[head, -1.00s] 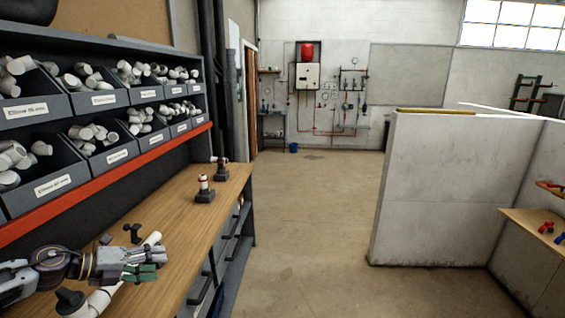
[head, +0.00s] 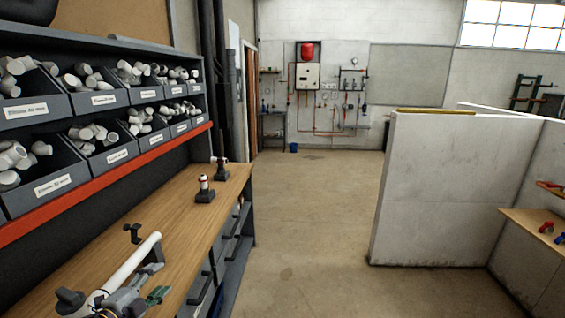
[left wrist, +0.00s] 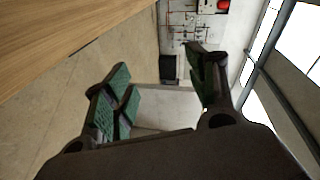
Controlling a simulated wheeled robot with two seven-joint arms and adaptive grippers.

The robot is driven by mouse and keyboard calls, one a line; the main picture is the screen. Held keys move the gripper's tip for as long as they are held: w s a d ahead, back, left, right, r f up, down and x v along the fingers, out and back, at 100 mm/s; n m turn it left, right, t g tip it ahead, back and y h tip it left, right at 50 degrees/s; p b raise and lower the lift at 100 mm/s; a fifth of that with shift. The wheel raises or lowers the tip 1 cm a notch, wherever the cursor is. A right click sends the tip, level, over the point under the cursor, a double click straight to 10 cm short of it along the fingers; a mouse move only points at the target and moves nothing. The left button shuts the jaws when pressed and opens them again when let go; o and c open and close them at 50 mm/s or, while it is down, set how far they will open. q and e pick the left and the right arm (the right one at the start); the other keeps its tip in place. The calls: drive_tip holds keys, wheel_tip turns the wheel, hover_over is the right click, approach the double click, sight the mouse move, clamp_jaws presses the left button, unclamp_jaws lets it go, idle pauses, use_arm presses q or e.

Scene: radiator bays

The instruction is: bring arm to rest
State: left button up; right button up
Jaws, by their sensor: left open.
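My left gripper (head: 152,282) is low at the left of the head view, over the front edge of the wooden workbench (head: 178,215). It is open, with green pads on its fingers. In the left wrist view the gripper (left wrist: 160,95) has its fingers spread with nothing between them. A white pipe (head: 136,262) lies along the bench behind the gripper, with a dark fitting (head: 70,298) by its near end. My right gripper is not in view.
Grey bins (head: 108,157) of white fittings fill the rack at the left. Two small dark stands (head: 205,194) are farther along the bench. A pale partition wall (head: 435,190) stands at the right. The floor (head: 300,230) between is clear.

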use_arm(q)
drive_tip(key=s+d+f+n+g+y, duration=0.3)
drive_tip(key=s+f+n+g, duration=0.1)
drive_tip(key=s+f+n, duration=0.35)
drive_tip(key=s+d+f+n+g+y, duration=0.35)
drive_tip(key=s+f+n, duration=0.25)
drive_tip(key=s, duration=0.2)
drive_tip(key=s+d+n+g+h, duration=0.2)
drive_tip(key=s+d+g+h, duration=0.15)
drive_tip(key=s+d, duration=0.5)
drive_tip(key=s+f+g+p, duration=0.1)
drive_tip(key=s+f+p, duration=0.1)
drive_tip(key=f, duration=1.3)
drive_tip(key=s+f+g+p, duration=0.1)
drive_tip(key=f+p, duration=0.1)
drive_tip(key=f, duration=1.3)
drive_tip(key=s+a+f+p, duration=0.1)
drive_tip(key=s+a+f, duration=0.1)
drive_tip(key=s+f, duration=0.6)
drive_tip(key=s+a+f+g+p, duration=0.1)
drive_tip(key=s+a+f+p, duration=0.1)
drive_tip(key=s+f, duration=0.6)
drive_tip(key=s, duration=0.6)
drive_tip(key=shift+a+f+y, duration=0.15)
drive_tip(key=shift+a+y, duration=0.15)
drive_tip(key=shift+a, duration=0.1)
